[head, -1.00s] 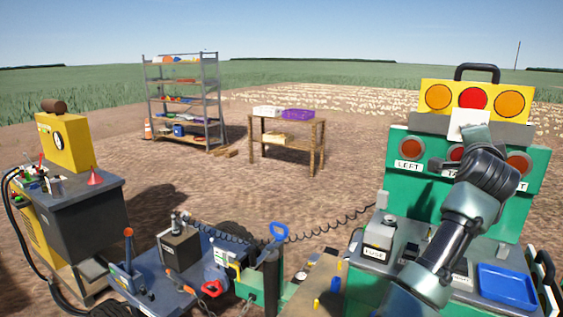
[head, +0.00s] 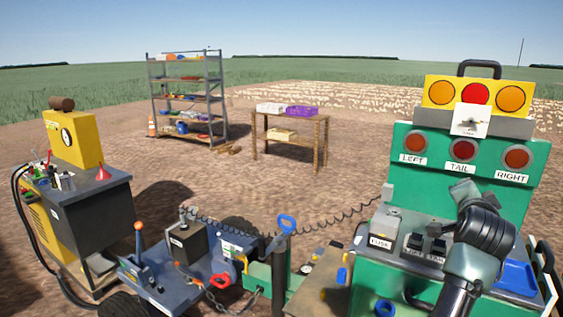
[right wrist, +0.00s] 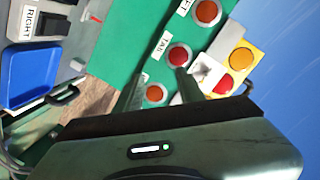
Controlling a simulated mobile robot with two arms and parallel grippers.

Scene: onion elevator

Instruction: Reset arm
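My right arm reaches in from the lower right in the head view. Its gripper (head: 463,190) is in front of the green panel (head: 425,190), below the red lamp labelled TAIL (head: 462,149). In the right wrist view the gripper's two fingers (right wrist: 158,80) stand apart with nothing between them, so it is open and empty. A white plate with a small dark switch (head: 469,120) is mounted above the TAIL lamp; the gripper is clear of it. My left gripper is not in view.
A yellow light box (head: 450,92) tops the panel. Fuse and switch boxes (head: 381,241) and a blue tray (head: 518,278), partly hidden by my arm, sit on the ledge. A cart (head: 90,210), a shelf rack (head: 187,95) and a wooden table (head: 290,122) stand on open soil.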

